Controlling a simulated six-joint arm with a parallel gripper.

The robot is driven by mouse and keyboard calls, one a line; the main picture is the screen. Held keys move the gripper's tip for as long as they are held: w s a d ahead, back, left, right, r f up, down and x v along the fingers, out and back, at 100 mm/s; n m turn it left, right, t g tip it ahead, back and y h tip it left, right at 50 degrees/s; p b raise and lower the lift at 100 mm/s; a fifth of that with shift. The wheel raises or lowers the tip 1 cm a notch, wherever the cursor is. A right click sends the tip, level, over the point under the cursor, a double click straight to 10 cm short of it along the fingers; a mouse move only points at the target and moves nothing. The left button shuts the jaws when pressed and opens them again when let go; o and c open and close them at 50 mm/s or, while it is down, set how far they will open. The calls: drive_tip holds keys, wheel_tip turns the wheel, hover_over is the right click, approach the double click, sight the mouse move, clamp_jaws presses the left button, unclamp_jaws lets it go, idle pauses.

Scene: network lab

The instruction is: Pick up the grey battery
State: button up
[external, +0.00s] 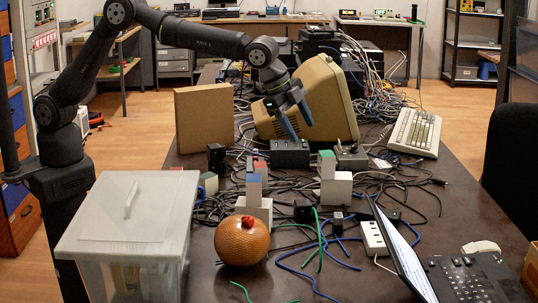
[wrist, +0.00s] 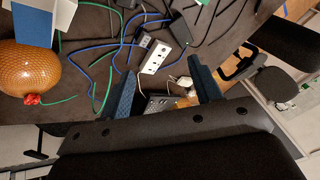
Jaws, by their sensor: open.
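I cannot clearly pick out a grey battery in either view. Small grey upright blocks stand on white cubes on the table: one with a blue and red top (external: 254,188) and one with a green top (external: 327,169). My gripper (external: 298,120) is open and empty, with its blue fingers pointing down above the black box behind these blocks. In the wrist view my gripper (wrist: 163,92) shows its two fingers wide apart, with nothing held between them. A white box with a blue face (wrist: 38,22) shows at that view's top left, partly cut off.
Cables tangle across the dark table (external: 330,279). An orange ball (external: 242,243), a lidded clear bin (external: 130,225), a white power strip (external: 374,239) and a laptop (external: 405,255) stand at the front. A beige monitor (external: 323,97), a black box (external: 290,154) and a keyboard (external: 414,133) are farther back.

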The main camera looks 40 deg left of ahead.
wheel_tip(320, 180, down, 7)
drive_tip(key=s+d+m+t, duration=0.2)
drive_tip(key=m+t, duration=0.1)
drive_tip(key=m, duration=1.1)
drive_tip(key=m+h, duration=0.3)
drive_tip(key=m, duration=1.1)
approach(335, 214)
drive_tip(key=x, duration=0.4)
drive_tip(key=s+x, duration=0.1)
drive_tip(key=x, duration=0.1)
drive_tip(key=shift+d+f, duration=0.2)
drive_tip(key=shift+f, duration=0.25)
drive_tip(key=shift+w+d+f, duration=0.55)
drive_tip(key=shift+w, duration=0.25)
drive_tip(key=shift+w+d+f, duration=0.55)
drive_tip(key=shift+w, duration=0.2)
drive_tip(key=shift+w+d+f, duration=0.35)
drive_tip(key=shift+f, duration=0.15)
drive_tip(key=c, duration=1.1)
drive_tip(key=shift+r, duration=0.15)
